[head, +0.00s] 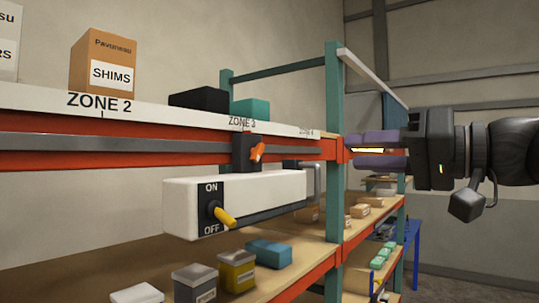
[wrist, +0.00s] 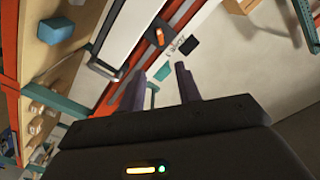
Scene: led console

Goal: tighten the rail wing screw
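The orange wing screw (head: 257,152) sits on a black clamp (head: 243,153) on the rail (head: 170,145), under the ZONE 3 label. It also shows small near the top in the wrist view (wrist: 160,37). The white console box (head: 270,190) hangs below the clamp, with a yellow switch lever (head: 225,218) between ON and OFF marks. My gripper (head: 352,150) is to the right of the screw, past the green post, its purple fingers pointing left. The fingers are apart with nothing between them, also in the wrist view (wrist: 173,70). The gripper is clear of the screw.
A green upright post (head: 334,150) stands between my gripper and the clamp in the head view. A grey handle (head: 317,180) is at the console's right end. Boxes, including SHIMS (head: 103,62), stand on the upper shelf; several bins (head: 237,270) stand below.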

